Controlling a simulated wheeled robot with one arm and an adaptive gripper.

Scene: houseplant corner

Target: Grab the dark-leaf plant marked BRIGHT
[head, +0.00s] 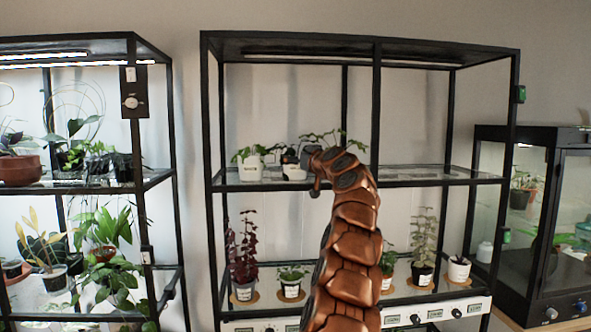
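A plant with dark red leaves (243,250) stands at the left of the middle rack's lower shelf (340,300). Its pot (244,291) has a pale label, too small to read. My copper arm reaches up to the rack's upper shelf. My arm hides part of both shelves.
A green plant in a white pot (250,171) is left of my gripper. Small potted plants (291,280), (423,250) share the lower shelf. Black posts (211,200) frame the rack. A plant-filled rack (139,170) is at left, a glass cabinet (553,220) at right.

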